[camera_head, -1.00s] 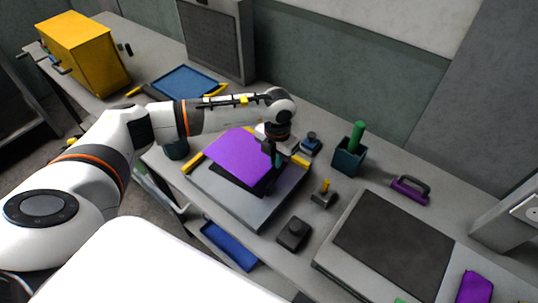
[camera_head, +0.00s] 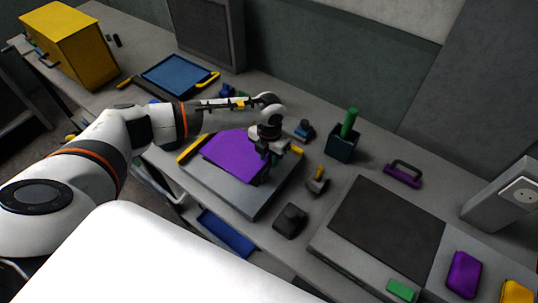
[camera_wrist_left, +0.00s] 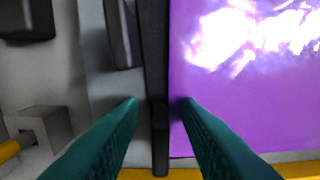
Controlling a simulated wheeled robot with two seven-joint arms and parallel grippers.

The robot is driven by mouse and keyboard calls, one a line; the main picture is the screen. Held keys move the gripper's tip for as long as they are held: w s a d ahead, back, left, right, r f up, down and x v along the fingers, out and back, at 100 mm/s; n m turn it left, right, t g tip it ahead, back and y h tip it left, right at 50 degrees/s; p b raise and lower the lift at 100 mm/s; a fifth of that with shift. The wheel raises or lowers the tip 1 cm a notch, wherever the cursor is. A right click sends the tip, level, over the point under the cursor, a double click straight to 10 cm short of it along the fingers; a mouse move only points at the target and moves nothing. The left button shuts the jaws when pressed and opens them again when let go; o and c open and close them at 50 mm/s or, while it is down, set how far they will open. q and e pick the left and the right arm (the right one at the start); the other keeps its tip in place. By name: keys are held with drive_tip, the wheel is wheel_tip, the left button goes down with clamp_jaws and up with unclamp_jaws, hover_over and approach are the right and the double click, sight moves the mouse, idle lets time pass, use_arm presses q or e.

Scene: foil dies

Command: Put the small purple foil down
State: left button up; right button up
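The small purple foil (camera_head: 237,156) lies over the grey plate (camera_head: 222,186) of the press-like base on the bench. It covers the dark area there almost entirely. In the left wrist view the foil (camera_wrist_left: 245,100) fills the right half, with a bright glare on it. My left gripper (camera_head: 265,177) is low at the foil's right edge. My right gripper is not in view.
A teal cup with a green rod (camera_head: 342,147), a blue-based stamp (camera_head: 304,131) and a yellow-handled tool (camera_head: 317,180) stand right of the plate. A black knob block (camera_head: 290,220) is in front. A second dark-topped plate (camera_head: 388,225) lies further right.

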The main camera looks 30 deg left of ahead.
use_arm(q)
drive_tip(key=shift+r, duration=0.25)
wheel_tip(320, 180, up, 12)
drive_tip(key=b, duration=0.4)
drive_tip(key=shift+a+f, duration=0.1)
